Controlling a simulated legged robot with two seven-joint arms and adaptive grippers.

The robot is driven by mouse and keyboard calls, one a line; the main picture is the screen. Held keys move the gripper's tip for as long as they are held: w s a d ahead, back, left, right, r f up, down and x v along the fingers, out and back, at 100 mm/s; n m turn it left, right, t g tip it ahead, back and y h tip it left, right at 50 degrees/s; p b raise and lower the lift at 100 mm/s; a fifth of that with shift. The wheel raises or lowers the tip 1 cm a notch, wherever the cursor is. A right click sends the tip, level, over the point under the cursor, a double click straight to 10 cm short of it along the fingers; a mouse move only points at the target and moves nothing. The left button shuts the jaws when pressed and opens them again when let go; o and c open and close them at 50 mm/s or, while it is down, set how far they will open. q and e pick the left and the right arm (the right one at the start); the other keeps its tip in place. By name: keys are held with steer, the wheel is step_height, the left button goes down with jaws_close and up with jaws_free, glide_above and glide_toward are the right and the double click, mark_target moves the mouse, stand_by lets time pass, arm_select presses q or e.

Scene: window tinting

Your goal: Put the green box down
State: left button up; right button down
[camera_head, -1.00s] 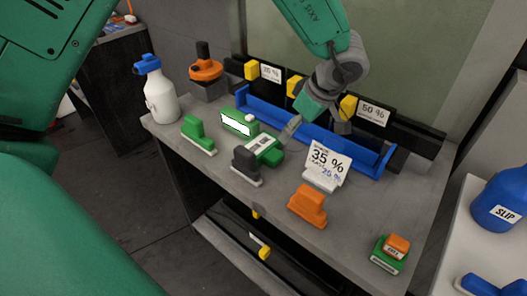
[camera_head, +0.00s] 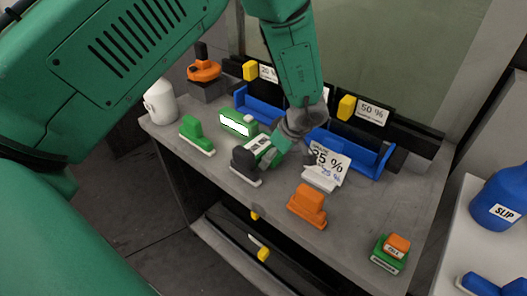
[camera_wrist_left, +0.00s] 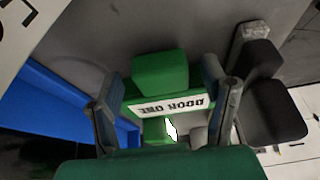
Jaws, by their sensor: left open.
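A green box (camera_head: 257,150) with a white label stands on the grey bench, just behind a black-handled block. In the left wrist view the green box (camera_wrist_left: 160,72) has a raised top and a label reading "DOOR ONE". My left gripper (camera_head: 276,148) is at the box, its arm coming down from above. In the left wrist view its two fingers (camera_wrist_left: 166,105) are open, one on each side of the box. I cannot tell whether they touch it. My right gripper is not in view.
A black-handled block (camera_head: 245,165) stands close beside the box. A green block (camera_head: 196,134), a green labelled case (camera_head: 238,122), an orange block (camera_head: 308,204) and a "35 %" sign (camera_head: 326,163) are nearby. A blue tray (camera_head: 372,160) lies behind.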

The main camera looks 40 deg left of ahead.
arm_select(q)
steer(key=shift+a+f, duration=0.25)
steer(key=shift+f, duration=0.05)
steer(key=c, duration=1.4)
